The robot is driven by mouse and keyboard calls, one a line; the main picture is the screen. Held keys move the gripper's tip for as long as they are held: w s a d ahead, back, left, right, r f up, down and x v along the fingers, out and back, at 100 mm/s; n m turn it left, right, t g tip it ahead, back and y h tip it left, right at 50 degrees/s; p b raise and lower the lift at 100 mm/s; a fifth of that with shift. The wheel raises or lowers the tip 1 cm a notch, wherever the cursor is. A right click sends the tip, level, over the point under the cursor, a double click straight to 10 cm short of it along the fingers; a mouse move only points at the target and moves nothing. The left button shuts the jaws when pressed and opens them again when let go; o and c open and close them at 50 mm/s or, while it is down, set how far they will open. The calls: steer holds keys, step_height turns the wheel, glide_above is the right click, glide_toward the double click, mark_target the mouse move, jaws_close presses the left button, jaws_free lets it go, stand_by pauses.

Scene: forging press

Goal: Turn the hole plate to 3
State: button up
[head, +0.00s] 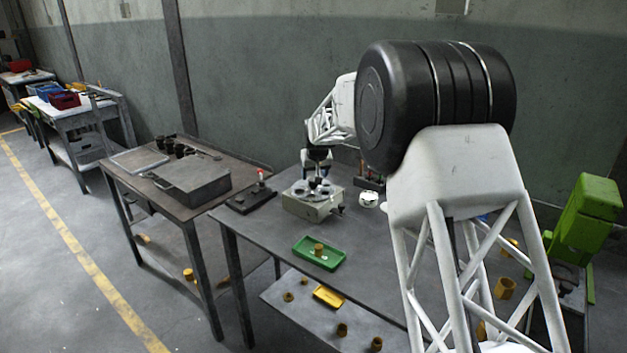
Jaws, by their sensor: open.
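A beige box-shaped device (312,207) stands on the grey worktable. On its top is a dark round hole plate (300,190) with lighter round spots, partly hidden by my gripper. Any numbers on the plate are too small to read. My gripper (318,183) points down directly over the plate, its fingers open at or just above the top. I cannot tell whether the fingers touch the plate. A small dark knob (338,198) sticks out from the right side of the device.
A green tray (318,262) holding a brass-coloured piece lies in front. A dark base with a red-knobbed lever (261,177) is to the left, a small white round object (369,199) to the right. A grey case (192,180) lies on the left table.

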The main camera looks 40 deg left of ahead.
mark_target(313, 185)
steer(key=shift+x, duration=1.85)
jaws_close()
steer(key=shift+n, duration=0.4)
steer(key=n+g, duration=0.1)
steer(key=n, duration=0.1)
steer(key=n+g+y, duration=0.1)
steer(key=n, duration=0.2)
steer(key=shift+w+n, duration=0.1)
steer(key=shift+n, duration=0.2)
steer(key=n+g, duration=0.2)
steer(key=n, duration=0.3)
steer(key=shift+n, duration=0.3)
